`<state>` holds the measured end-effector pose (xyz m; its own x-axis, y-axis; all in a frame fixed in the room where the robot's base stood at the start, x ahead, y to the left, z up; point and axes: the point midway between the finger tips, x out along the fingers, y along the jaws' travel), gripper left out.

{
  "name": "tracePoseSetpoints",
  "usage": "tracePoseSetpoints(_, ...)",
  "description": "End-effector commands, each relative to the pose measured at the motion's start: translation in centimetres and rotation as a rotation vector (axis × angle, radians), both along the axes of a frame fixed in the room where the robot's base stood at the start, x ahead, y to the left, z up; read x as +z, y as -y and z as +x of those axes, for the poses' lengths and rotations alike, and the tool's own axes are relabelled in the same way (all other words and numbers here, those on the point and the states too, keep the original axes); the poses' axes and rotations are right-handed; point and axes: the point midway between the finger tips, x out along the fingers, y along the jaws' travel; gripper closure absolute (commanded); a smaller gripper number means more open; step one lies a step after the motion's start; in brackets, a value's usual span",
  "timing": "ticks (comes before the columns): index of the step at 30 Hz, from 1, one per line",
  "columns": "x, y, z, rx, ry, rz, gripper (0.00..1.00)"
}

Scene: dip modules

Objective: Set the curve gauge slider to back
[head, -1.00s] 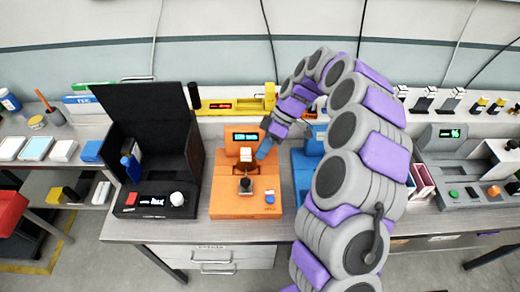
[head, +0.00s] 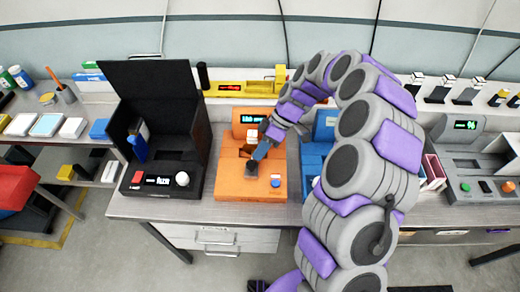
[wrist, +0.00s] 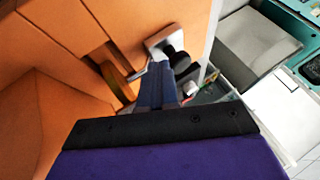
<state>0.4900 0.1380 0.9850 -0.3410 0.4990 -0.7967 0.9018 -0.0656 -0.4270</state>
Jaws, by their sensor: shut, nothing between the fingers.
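No readable label names the curve gauge. My gripper (head: 254,165) is at an orange unit (head: 229,190) with a lit display (head: 252,118) at its back and a blue button (head: 275,181) at its front right. In the wrist view, my shut dark fingers (wrist: 168,68) are beside a pale metal plate (wrist: 160,40) with dark parts near it. A slot with a brass-coloured piece (wrist: 116,82) runs along the orange surface to their left. The fingers hold nothing. They and the arm hide part of the unit, and I cannot tell whether they touch the slider.
A black open-lidded box (head: 158,200) stands left of the orange unit, and a blue unit (head: 312,158) stands close on its right, partly behind my arm. A yellow device (head: 235,87) lies behind. A grey console (head: 462,165) is at the right.

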Motion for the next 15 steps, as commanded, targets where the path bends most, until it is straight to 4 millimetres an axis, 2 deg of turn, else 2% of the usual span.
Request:
tracePoseSetpoints(12, 0.0, -0.2, -4.4, 0.003, -0.002, 0.002, 1.00)
tracePoseSetpoints(15, 0.0, -0.3, -4.8, 0.002, -0.001, 0.001, 1.00)
